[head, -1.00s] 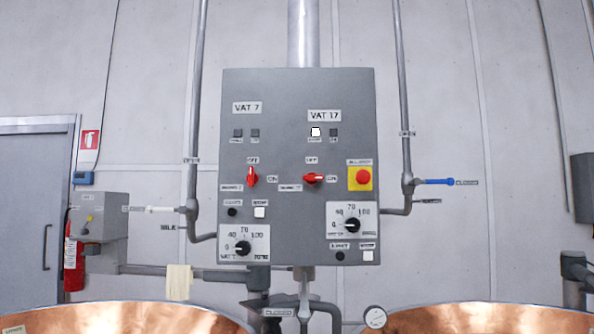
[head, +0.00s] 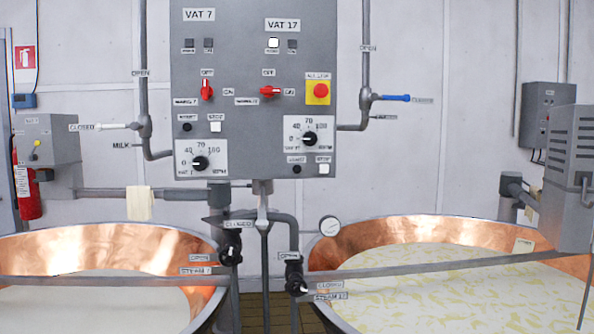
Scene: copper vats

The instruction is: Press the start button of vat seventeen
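A grey control panel (head: 255,150) hangs between two vats. Its right half carries the VAT 17 plate (head: 282,25), with a white lit lamp (head: 273,43) and a dark lamp (head: 292,44) beneath. Below are a red switch (head: 270,91) turned sideways and a dial (head: 310,139). Under the dial sit a small black button (head: 297,169), whose tiny label seems to read START, and a white button (head: 324,169), seemingly labelled STOP. The VAT 7 half has a similar black button (head: 187,127) and white button (head: 215,127). Neither of my grippers shows.
A red emergency button on a yellow plate (head: 318,99) is at the panel's right edge. Copper vats stand at left (head: 110,242) and right (head: 400,232), the right one holding yellowish curd. A metal bar (head: 420,268) crosses in front. A grey box (head: 572,180) stands at right.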

